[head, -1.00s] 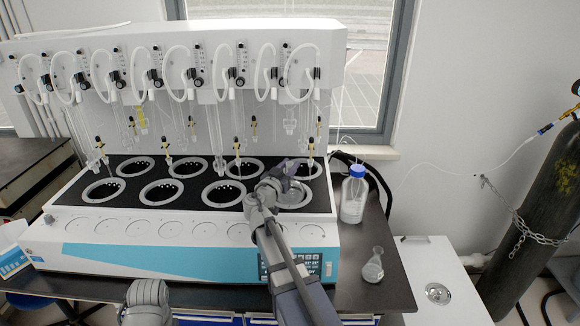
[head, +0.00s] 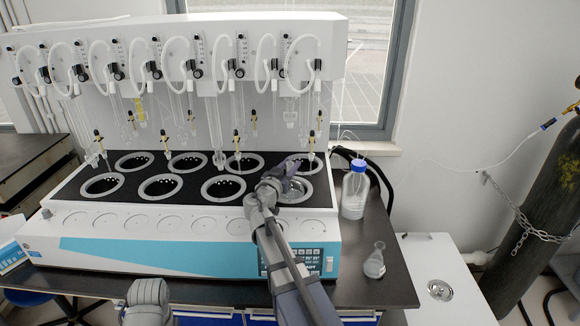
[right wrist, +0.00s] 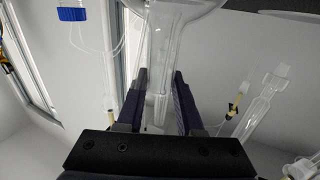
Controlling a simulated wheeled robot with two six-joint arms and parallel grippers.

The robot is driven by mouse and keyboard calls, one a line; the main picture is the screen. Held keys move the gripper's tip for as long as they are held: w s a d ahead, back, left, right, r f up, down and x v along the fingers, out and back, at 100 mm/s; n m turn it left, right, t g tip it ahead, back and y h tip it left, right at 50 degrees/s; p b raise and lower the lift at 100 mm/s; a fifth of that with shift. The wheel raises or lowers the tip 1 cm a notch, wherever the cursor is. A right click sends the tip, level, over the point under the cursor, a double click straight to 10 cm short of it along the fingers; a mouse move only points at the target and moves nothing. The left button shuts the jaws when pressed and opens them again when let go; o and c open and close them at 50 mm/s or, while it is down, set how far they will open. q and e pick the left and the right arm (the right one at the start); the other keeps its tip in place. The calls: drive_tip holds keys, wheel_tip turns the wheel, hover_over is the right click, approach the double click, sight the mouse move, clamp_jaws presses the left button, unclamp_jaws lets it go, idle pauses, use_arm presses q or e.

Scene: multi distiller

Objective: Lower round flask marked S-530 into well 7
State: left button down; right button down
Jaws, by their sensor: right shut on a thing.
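My right gripper (head: 290,165) is over the front right well (head: 306,197) of the white and teal heating unit. In the right wrist view, my right gripper (right wrist: 159,84) is shut on the neck of a clear glass flask (right wrist: 165,60). The flask's wider round part shows only partly at the top edge of that view. In the head view the flask is mostly hidden by my gripper, so its depth in the well cannot be told. The S-530 mark and the well numbers cannot be read.
Other wells (head: 222,187) look empty. Glass tubes and hoses (head: 216,130) hang behind them. A blue-capped bottle (head: 354,192) and a small conical flask (head: 374,262) stand on the dark bench to the right. A gas cylinder (head: 530,215) stands farther right.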

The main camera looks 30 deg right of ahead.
drive_tip(key=shift+f, duration=0.15)
drive_tip(key=shift+c, duration=2.3)
unclamp_jaws()
drive_tip(key=shift+v, duration=3.95)
drive_tip(key=shift+s, duration=0.1)
